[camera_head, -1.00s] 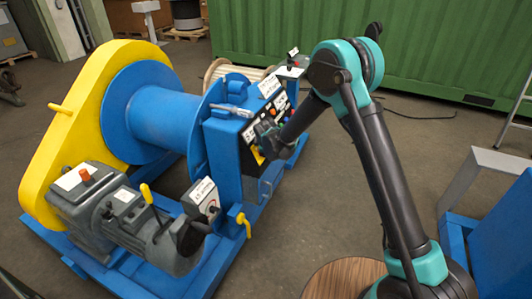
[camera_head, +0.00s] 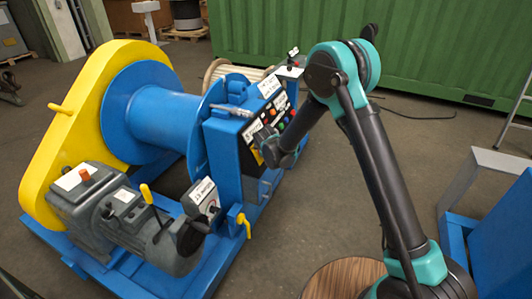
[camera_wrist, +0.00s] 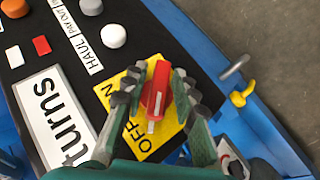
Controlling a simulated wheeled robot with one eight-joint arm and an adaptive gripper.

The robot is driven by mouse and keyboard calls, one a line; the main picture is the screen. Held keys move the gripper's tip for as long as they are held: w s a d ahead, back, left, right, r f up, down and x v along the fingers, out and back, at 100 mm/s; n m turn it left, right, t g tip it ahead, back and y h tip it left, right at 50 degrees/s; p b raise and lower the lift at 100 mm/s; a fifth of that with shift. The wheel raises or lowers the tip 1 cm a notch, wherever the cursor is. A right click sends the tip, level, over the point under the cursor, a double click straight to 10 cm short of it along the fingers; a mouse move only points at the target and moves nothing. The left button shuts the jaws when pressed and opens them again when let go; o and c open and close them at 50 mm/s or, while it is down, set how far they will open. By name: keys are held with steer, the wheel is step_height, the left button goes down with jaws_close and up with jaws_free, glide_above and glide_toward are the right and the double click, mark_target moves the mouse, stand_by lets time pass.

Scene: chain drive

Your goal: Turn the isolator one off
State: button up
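The isolator in the wrist view is a red handle (camera_wrist: 158,90) on a yellow plate (camera_wrist: 165,130) lettered ON and OFF. The handle's white mark points to the lower edge, beside the OFF lettering. My gripper (camera_wrist: 160,82) has one finger on each side of the handle, with the tips close to it. I cannot tell whether both fingers touch it. In the head view my gripper (camera_head: 272,147) is at the black control panel (camera_head: 266,123) on the winch's blue cabinet and hides most of the yellow plate.
Buttons, an orange knob (camera_wrist: 67,53), a white knob (camera_wrist: 113,36) and a "turns" label (camera_wrist: 54,112) are near the handle. A yellow lever (camera_head: 243,224) stands out below the cabinet. A grey box (camera_head: 201,197) is beside the motor.

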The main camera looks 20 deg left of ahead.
steer(key=shift+o, duration=0.3)
steer(key=v, duration=1.2)
steer(key=s+d+r+m+g+h, duration=0.1)
steer(key=d+r+m, duration=0.15)
steer(key=d, duration=0.75)
steer(key=s+d+r+m, duration=0.1)
steer(key=d+m, duration=0.3)
steer(key=d, duration=0.6)
steer(key=d+r+m+g+h, duration=0.15)
steer(key=d+m, duration=0.25)
steer(key=d, duration=0.6)
steer(key=s+d+f+m, duration=0.3)
steer(key=s+d+m, duration=0.8)
steer(key=s+d, duration=0.8)
steer(key=shift+s+g, duration=0.25)
steer(key=shift+g, duration=0.2)
steer(key=shift+d+f+m, duration=0.1)
steer(key=shift+f+m, duration=0.05)
steer(key=shift+m, duration=0.1)
